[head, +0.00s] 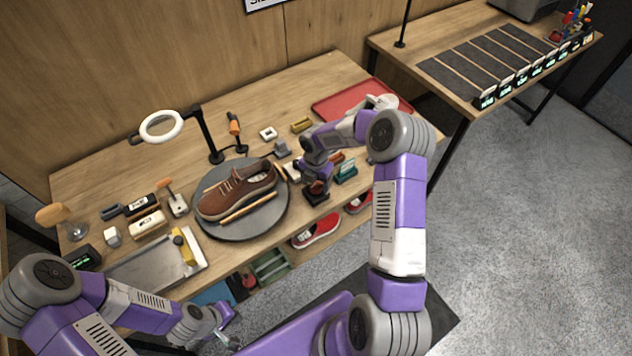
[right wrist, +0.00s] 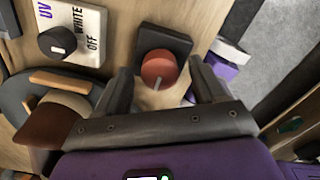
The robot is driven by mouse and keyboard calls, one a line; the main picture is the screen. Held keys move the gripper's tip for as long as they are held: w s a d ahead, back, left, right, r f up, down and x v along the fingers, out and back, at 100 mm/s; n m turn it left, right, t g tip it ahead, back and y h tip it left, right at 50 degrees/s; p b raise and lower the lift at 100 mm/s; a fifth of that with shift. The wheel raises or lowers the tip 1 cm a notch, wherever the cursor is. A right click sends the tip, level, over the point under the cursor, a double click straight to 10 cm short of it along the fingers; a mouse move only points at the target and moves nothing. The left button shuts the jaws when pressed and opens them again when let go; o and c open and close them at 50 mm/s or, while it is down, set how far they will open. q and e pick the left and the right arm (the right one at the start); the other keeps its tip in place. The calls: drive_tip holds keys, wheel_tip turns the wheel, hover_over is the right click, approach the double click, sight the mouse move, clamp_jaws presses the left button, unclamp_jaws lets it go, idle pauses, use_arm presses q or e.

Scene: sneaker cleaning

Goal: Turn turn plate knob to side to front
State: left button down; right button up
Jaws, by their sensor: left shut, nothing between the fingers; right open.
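The grey round turn plate (head: 262,220) stands on the workbench and carries a brown shoe (head: 236,192) with a wooden-handled tool lying along its near side. In the right wrist view a red knob (right wrist: 158,66) sits on a black base (right wrist: 176,40); its pale pointer mark faces the lower edge of the picture. My right gripper (right wrist: 165,78) is open, its fingers on either side of the knob; I cannot tell whether they touch it. My left gripper (head: 227,325) is shut and empty near the bench's front edge.
A white panel (right wrist: 82,28) with a black UV/WHITE/OFF knob lies beside the black base. A ring lamp (head: 161,126) stands behind the plate. A metal tray (head: 150,268) is at front left, a red tray (head: 335,105) at back right. Red shoes (head: 318,230) sit below the bench top.

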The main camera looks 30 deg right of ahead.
drive_tip(key=c, duration=1.1)
drive_tip(key=shift+o, duration=0.2)
